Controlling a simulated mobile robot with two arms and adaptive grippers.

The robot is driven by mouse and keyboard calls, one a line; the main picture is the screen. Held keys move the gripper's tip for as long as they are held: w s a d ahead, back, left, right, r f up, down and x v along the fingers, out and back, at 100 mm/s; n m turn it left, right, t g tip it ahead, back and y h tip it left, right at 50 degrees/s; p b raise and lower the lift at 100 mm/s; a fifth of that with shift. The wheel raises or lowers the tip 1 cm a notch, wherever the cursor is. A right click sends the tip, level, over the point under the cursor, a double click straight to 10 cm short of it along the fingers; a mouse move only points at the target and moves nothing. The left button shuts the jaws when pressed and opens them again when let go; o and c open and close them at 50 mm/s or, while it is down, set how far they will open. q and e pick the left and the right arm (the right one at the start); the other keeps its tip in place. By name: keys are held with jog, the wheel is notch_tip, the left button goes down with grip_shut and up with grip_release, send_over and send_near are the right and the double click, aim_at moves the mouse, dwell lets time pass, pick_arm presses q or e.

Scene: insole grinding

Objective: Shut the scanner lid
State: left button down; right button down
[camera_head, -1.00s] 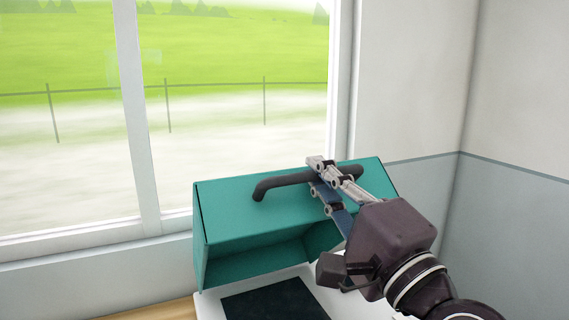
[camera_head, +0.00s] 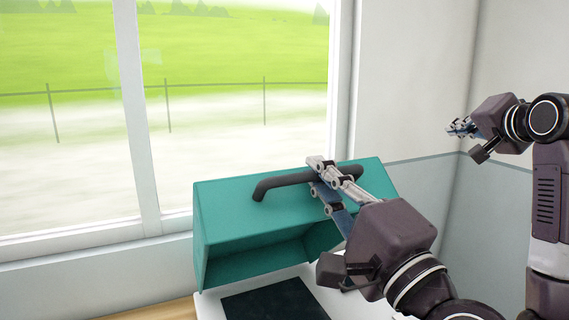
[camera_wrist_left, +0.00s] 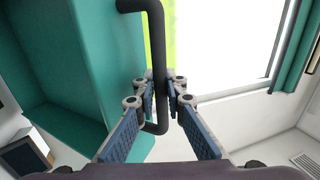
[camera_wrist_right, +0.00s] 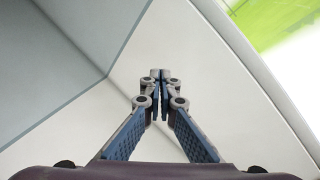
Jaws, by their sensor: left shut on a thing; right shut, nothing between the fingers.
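The teal scanner lid (camera_head: 225,215) stands raised and tilted over the white scanner base, with its hollow underside toward me in the head view. Its dark bar handle (camera_head: 280,183) runs along the upper face. My left gripper (camera_head: 325,175) is shut on the handle, near its right end. In the left wrist view the fingers (camera_wrist_left: 162,90) close around the handle (camera_wrist_left: 158,50), with the lid (camera_wrist_left: 95,60) to the left. My right gripper (camera_head: 458,127) is raised at the right, apart from the lid. In the right wrist view its fingertips (camera_wrist_right: 155,78) meet with nothing between them.
The dark scanner plate (camera_head: 275,300) lies below the lid on the white base. A wooden surface (camera_head: 155,311) shows at the bottom left. A window (camera_head: 230,110) is behind the lid, and walls (camera_head: 410,80) close off the right corner.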

jog(key=s+a+r+n+y, duration=0.35)
jog(key=s+a+r, duration=0.35)
jog(key=a, duration=0.5)
jog(key=s+a+r+n+y, duration=0.35)
jog(key=s+a+r, duration=0.35)
jog(key=a, duration=0.4)
jog(key=s+a+f+n+g, duration=0.1)
jog(key=s+a+f+n, duration=0.3)
jog(key=s+a, duration=0.35)
jog(key=s+a+f+n+g, duration=0.1)
jog(key=s+a+f+n, duration=0.25)
jog(key=s+a, duration=0.35)
jog(key=h, duration=0.1)
send_over(284, 181)
jog(key=w, duration=0.2)
jog(key=f, duration=0.2)
jog(key=a+f, duration=0.1)
jog(key=f, duration=0.1)
jog(key=shift+w+f, duration=0.15)
jog(key=shift+s+d+f, duration=0.25)
jog(key=shift+s+f, duration=0.35)
jog(key=shift+s+d+f, duration=0.25)
jog(key=shift+s+f, duration=0.45)
jog(key=shift+f, duration=0.15)
